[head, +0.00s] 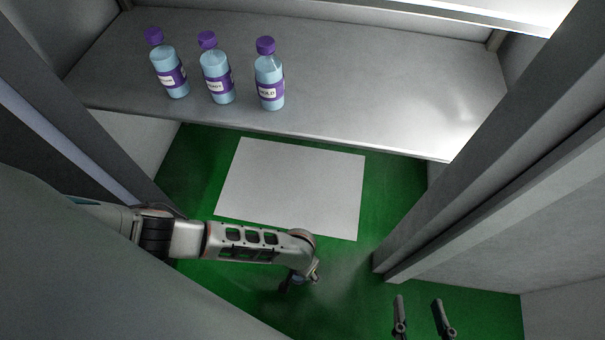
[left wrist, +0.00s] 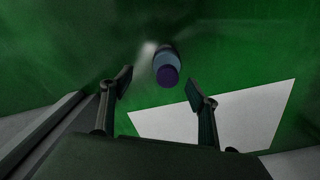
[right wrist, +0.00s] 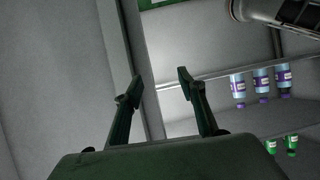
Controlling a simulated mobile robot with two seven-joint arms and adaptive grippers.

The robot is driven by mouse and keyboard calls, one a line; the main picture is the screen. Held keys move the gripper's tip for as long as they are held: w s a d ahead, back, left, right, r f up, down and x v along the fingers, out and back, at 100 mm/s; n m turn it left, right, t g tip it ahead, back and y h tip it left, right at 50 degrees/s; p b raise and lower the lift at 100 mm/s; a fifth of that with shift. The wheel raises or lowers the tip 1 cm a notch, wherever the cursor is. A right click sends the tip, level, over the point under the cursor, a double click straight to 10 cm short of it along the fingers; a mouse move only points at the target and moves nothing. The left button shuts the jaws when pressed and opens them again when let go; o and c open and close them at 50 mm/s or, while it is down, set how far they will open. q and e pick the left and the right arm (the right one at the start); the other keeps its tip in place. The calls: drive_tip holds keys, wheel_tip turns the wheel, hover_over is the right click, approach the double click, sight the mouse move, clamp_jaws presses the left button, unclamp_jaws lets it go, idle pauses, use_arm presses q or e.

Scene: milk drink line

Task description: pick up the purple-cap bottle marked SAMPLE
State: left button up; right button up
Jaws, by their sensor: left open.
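Three purple-cap bottles stand upright in a row on the grey shelf in the head view: a left one (head: 170,75), a middle one (head: 217,76) and a right one (head: 269,82). The right label seems to read HOLD; the other two are too small to read surely. Another purple-cap bottle (left wrist: 167,64) is over the green floor in the left wrist view, seen from its cap end, its label not visible. My left gripper (left wrist: 158,86) is open, with this bottle beyond and between its fingertips, apparently untouched. My right gripper (head: 421,316) is open and empty.
A white sheet (head: 292,187) lies on the green floor below the shelf (head: 390,95). Grey posts (head: 480,165) stand at the right. Green-cap bottles (right wrist: 291,143) show in the right wrist view. Green floor is free around the sheet.

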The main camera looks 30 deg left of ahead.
use_arm(q)
drive_tip(key=shift+s+a+f, duration=0.1)
drive_tip(key=shift+a+f, duration=0.45)
drive_tip(key=shift+f, duration=0.05)
wheel_tip(320, 180, down, 2)
drive_tip(key=shift+a+f+b, duration=0.1)
drive_tip(key=shift+f+b, duration=0.15)
drive_tip(key=shift+b, duration=0.6)
wheel_tip(320, 180, down, 5)
drive_tip(key=b, duration=0.3)
drive_tip(key=shift+r+b, duration=0.15)
drive_tip(key=shift+b, duration=0.15)
drive_tip(key=c, duration=1.5)
use_arm(e)
drive_tip(key=s+a+m+y, duration=0.1)
drive_tip(key=a+m, duration=0.4)
drive_tip(key=shift+s+a+f+t, duration=0.25)
drive_tip(key=shift+a+f+t, duration=0.05)
drive_tip(key=shift+a+f, duration=0.15)
